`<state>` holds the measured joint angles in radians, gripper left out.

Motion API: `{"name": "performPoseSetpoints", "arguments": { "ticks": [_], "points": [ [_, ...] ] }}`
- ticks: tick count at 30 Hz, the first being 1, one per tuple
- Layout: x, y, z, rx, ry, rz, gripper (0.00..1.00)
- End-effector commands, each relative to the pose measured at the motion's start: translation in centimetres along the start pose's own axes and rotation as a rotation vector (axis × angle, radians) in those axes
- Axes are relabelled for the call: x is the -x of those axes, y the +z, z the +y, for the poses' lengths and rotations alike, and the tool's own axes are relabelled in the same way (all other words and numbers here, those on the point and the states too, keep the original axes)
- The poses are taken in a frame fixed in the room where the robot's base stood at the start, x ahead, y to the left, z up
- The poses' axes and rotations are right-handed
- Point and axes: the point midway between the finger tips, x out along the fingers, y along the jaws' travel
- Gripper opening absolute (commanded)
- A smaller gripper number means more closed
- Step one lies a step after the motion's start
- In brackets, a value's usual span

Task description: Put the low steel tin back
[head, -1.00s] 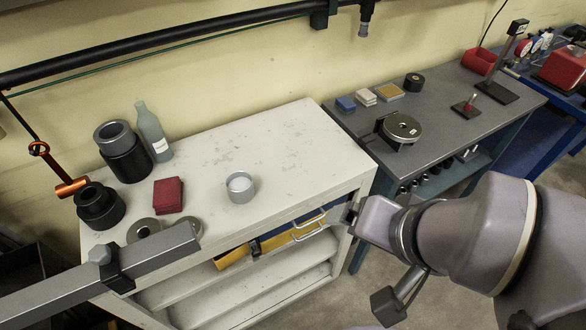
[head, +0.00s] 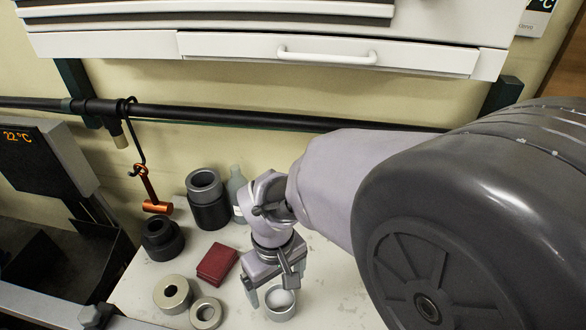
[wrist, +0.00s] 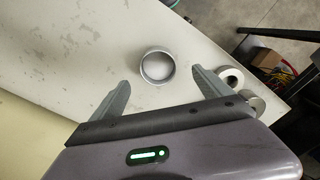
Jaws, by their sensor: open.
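The low steel tin (head: 281,303) is a short, round, open-topped silver cup standing upright on the pale worktop (head: 338,292). In the wrist view the tin (wrist: 157,67) sits ahead of and roughly between the two fingertips, with bare worktop showing on both sides. My gripper (head: 268,291) points down over the worktop beside the tin in the head view. Its jaws also show in the wrist view (wrist: 163,79), spread wide with nothing between them. No contact with the tin shows. The exact height of the fingertips above the top is hard to tell.
A dark red box (head: 217,264) lies left of my gripper. Steel rings (head: 172,294) (head: 206,313), black sockets (head: 208,200) (head: 162,239) and a grey bottle (head: 237,190) stand nearby. A black rail (head: 200,113) and a white cabinet (head: 330,55) are above. The right worktop is mostly clear.

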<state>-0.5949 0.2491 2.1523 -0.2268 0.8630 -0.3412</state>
Motion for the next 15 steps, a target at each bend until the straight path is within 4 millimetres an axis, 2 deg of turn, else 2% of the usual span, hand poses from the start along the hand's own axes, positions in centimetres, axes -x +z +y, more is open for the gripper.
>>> {"name": "performPoseSetpoints", "arguments": {
  "ticks": [1, 3, 8, 12, 15],
  "points": [
    [-1.8, 0.1, 0.0, 0.000, 0.000, -0.004, 0.89],
    [-3.1, 0.1, 0.0, -0.001, 0.000, -0.002, 0.89],
    [-4.9, 0.1, 0.0, -0.003, 0.000, -0.001, 0.89],
    [-8.0, 0.1, 0.0, -0.002, 0.000, -0.002, 0.89],
    [-9.2, 0.1, 0.0, -0.003, -0.001, -0.001, 0.89]
  ]
}}
